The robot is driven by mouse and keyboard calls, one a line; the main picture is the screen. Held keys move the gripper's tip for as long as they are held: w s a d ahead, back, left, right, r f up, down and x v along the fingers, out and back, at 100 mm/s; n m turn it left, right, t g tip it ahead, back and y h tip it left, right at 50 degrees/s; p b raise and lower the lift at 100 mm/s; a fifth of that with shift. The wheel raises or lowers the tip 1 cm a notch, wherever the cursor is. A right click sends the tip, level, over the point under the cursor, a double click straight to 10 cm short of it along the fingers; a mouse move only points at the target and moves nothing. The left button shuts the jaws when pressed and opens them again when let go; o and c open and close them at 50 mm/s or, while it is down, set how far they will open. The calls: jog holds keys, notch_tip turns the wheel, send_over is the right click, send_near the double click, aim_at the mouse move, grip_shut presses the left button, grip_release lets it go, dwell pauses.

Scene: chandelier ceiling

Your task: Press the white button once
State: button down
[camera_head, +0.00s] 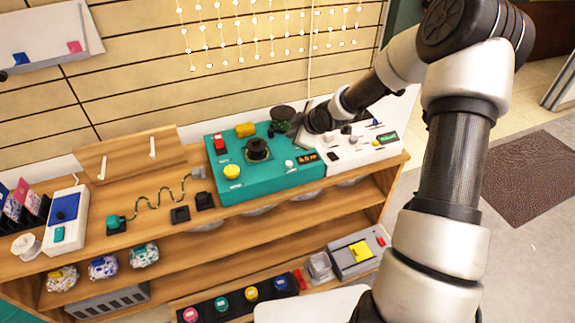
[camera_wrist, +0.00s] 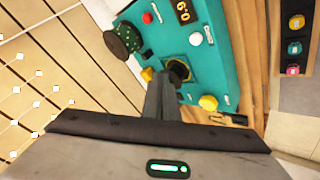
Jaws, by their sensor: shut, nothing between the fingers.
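In the wrist view the white button (camera_wrist: 196,38) shows clearly, above and right of the black joystick (camera_wrist: 178,72). My gripper (camera_wrist: 162,78) is shut and empty, its fingers pointing toward the box beside the joystick in the wrist view. It is apart from the white button. In the head view my wrist is over the back right of the box and the fingertips are hard to make out.
The teal box also carries a yellow button (camera_head: 232,172), a red switch (camera_head: 220,144), a yellow block (camera_head: 245,130) and a display (camera_head: 307,157). A dark round knob (camera_wrist: 122,38) stands behind. A white panel box (camera_head: 355,155) sits to the right. A slatted wall is behind the shelf.

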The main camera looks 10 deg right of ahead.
aim_at(289, 164)
jog(key=shift+w+a+f, duration=0.15)
jog(key=shift+w+f, duration=0.15)
jog(key=shift+f, duration=0.25)
notch_tip(289, 164, down, 9)
jog(key=b, duration=0.7)
jog(key=shift+r, duration=0.1)
dwell(1.7)
jog(key=shift+f+b, duration=0.45)
jog(key=shift+b, duration=0.05)
jog(key=shift+f+b, duration=0.4)
jog(key=shift+f, duration=0.1)
dwell(0.5)
jog(key=shift+r, duration=0.1)
jog(key=shift+s+r+p, duration=0.1)
jog(key=shift+r+p, duration=0.7)
jog(key=shift+p, duration=0.05)
